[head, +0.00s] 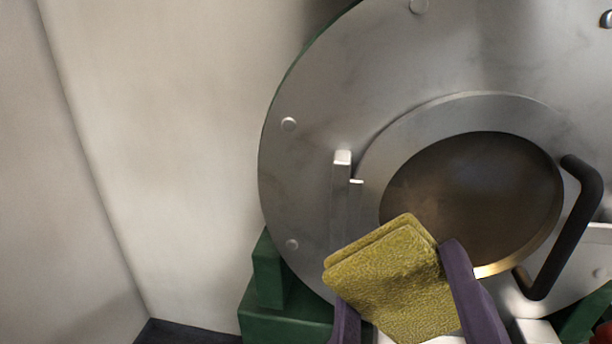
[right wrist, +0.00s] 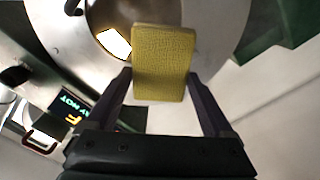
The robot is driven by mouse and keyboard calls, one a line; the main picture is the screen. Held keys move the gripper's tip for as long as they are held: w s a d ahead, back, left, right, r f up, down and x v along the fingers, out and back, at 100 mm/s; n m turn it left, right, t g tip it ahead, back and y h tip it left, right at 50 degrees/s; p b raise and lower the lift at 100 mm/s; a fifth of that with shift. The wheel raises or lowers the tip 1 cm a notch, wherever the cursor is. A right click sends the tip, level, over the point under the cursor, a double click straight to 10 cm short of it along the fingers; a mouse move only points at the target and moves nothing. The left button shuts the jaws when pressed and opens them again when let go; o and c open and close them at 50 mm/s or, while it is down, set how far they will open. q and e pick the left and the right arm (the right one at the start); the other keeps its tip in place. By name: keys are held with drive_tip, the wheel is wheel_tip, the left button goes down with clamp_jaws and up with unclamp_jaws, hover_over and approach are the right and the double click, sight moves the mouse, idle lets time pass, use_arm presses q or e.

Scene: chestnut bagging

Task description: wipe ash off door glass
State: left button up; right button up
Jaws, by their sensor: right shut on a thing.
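The door glass (head: 470,195) is a brownish, dull round pane in the metal door (head: 368,185) of a large round steel drum front. My right gripper (head: 405,300) is shut on a folded yellow cloth (head: 392,275), which stands between its two purple fingers. The cloth is in front of the lower left of the glass in the head view; I cannot tell whether it touches the glass. In the right wrist view the cloth (right wrist: 162,65) sits upright between the fingers, with part of the round door behind it. My left gripper is not in view.
A black bar handle (head: 576,230) stands out at the right of the door. A metal latch or hinge bar (head: 341,195) stands at its left. The green base (head: 285,315) is below. A lit display (right wrist: 70,105) shows in the right wrist view. Bare wall (head: 170,150) lies left.

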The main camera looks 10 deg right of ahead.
sight(390, 203)
drive_tip(key=shift+b+x, duration=0.5)
drive_tip(key=shift+x, duration=2.85)
drive_tip(key=shift+w, duration=0.2)
drive_tip(key=shift+w+d, duration=0.2)
drive_tip(key=shift+w, duration=0.3)
drive_tip(key=shift+d, duration=0.1)
